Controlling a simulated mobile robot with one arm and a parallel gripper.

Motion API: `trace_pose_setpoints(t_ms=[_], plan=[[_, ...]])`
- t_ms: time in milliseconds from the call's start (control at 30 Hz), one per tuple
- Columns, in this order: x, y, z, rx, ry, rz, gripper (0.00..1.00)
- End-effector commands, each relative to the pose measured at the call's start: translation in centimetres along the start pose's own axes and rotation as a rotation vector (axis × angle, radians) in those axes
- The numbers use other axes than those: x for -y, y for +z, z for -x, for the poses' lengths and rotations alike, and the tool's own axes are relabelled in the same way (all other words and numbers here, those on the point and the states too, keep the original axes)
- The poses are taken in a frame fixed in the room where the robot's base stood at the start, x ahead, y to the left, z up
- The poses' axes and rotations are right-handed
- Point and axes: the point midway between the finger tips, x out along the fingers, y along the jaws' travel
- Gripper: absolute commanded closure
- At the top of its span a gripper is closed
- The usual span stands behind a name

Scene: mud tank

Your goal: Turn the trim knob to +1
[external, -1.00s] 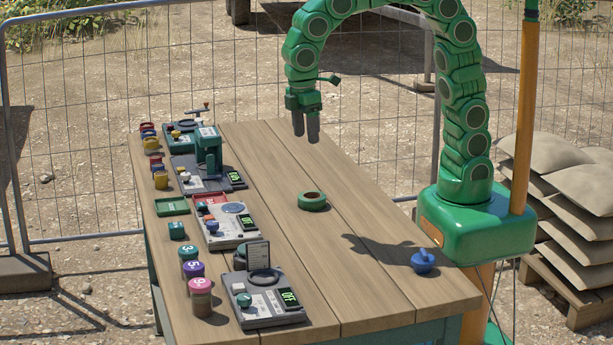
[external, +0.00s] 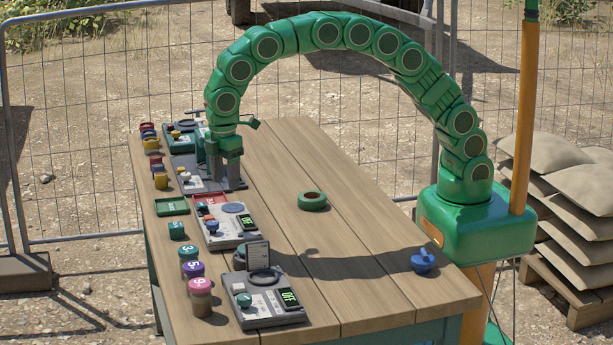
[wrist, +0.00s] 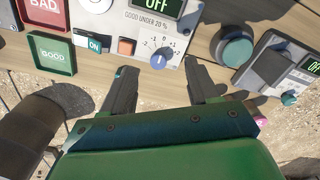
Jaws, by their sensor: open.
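The trim knob (wrist: 161,56) is a small blue knob on a pale panel (wrist: 182,75) marked "GOOD UNDER 20 %", with a printed scale around it including -1, 0 and +1. Its exact pointer setting is too small to read surely. In the external view the blue knob (external: 212,226) is on the middle device (external: 240,240). My gripper (wrist: 158,71) is open and empty, its two dark fingers spread to the left and right of the knob's position in the wrist view. In the external view my gripper (external: 223,180) points down and covers part of the far device.
A green GOOD tray (wrist: 50,52) and a red BAD tray (wrist: 42,12) lie nearby. A near device (external: 265,303), coloured jars (external: 194,270) and a tape roll (external: 312,201) are on the table.

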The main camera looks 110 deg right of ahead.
Motion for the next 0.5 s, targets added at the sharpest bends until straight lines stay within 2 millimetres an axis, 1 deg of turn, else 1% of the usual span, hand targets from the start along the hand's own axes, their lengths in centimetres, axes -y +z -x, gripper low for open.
trace_pose_setpoints(t_ms=[33,200,300,500], plan=[[-0.2,-0.8,-0.9,0.002,-0.001,0.01,0.4],[-0.8,-2.9,-2.2,-0.008,0.003,0.034,0.4],[-1.0,-3.4,-2.8,-0.009,0.003,0.042,0.4],[-1.1,-3.7,-3.3,-0.01,0.004,0.046,0.4]])
